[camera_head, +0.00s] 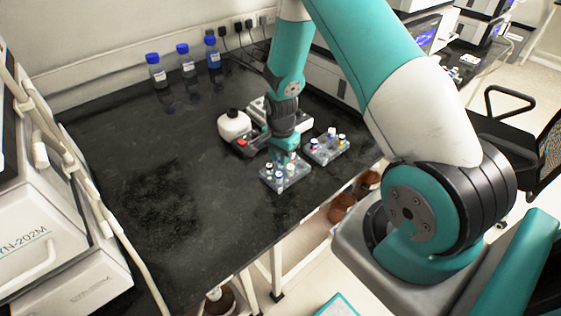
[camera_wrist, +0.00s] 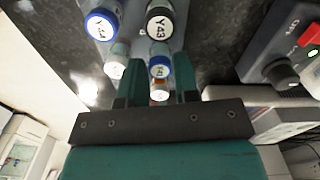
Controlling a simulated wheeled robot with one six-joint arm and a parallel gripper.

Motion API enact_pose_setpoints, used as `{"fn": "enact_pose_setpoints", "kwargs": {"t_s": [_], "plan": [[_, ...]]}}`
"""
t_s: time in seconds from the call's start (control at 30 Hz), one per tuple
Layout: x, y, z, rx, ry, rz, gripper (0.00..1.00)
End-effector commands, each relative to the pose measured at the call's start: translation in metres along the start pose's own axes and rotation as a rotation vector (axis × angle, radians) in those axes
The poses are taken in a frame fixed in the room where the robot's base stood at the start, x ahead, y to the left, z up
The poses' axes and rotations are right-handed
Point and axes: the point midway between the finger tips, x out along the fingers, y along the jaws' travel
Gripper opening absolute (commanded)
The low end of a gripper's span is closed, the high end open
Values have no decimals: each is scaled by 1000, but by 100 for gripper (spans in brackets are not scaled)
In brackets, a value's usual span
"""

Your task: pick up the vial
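Several small capped vials stand in a clear rack (camera_head: 272,184) on the black bench, under my gripper (camera_head: 286,156). In the wrist view my gripper (camera_wrist: 157,78) is open. Its two fingers are spread to the left and right of a blue-rimmed, white-topped vial (camera_wrist: 158,67), with gaps on both sides. A white-capped vial (camera_wrist: 160,92) shows close to my palm between the fingers. Beyond the fingertips are a blue-rimmed vial marked Y44 (camera_wrist: 101,25) and a dark-rimmed vial marked Y43 (camera_wrist: 160,22). The labels between the fingers are hard to read.
A second rack (camera_head: 327,154) of vials stands just right of the first. Three blue-capped bottles (camera_head: 187,62) stand at the back.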

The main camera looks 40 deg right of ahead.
Motion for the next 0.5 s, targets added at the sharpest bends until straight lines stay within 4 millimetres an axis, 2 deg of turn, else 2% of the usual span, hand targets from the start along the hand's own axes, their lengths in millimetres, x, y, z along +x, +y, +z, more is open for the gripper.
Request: {"fn": "enact_pose_setpoints", "kwargs": {"t_s": [0.1, 0.33, 0.47, 0.5], "plan": [[10, 0, 0, 0, 0, 1, 29], [11, 0, 0, 0, 0, -1, 29], [11, 0, 0, 0, 0, 0, 0], [11, 0, 0, 0, 0, 0, 0]]}}
